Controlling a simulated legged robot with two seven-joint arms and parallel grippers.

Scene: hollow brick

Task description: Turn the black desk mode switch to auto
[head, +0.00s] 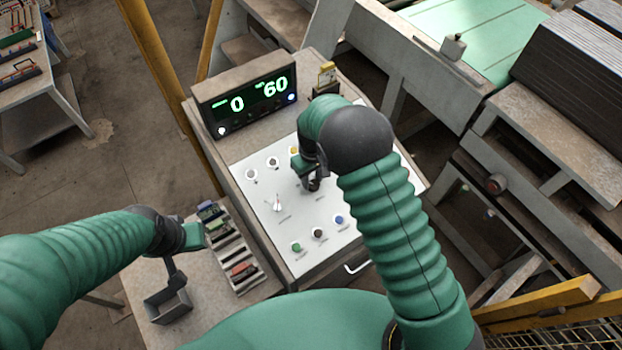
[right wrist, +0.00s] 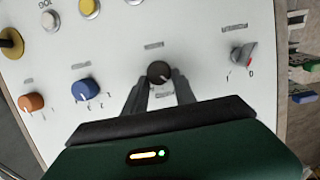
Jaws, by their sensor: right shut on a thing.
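The black desk mode switch (right wrist: 158,72) is a small round black knob on the white panel, seen in the right wrist view. My right gripper (right wrist: 160,84) reaches it from below in that view, with a finger on either side, and is shut on it. In the head view the right gripper (head: 313,183) is over the middle of the panel, and my arm covers part of the desk. The knob's pointer and setting cannot be made out. My left gripper (head: 196,237) is at the left, over the side table; its fingers are not clear.
The panel (head: 252,200) also carries a red-tipped switch (right wrist: 243,56), a blue knob (right wrist: 85,90), an orange knob (right wrist: 32,102) and several buttons. A display (head: 250,100) stands behind it. A rack of coloured blocks (head: 240,258) lies left of the desk.

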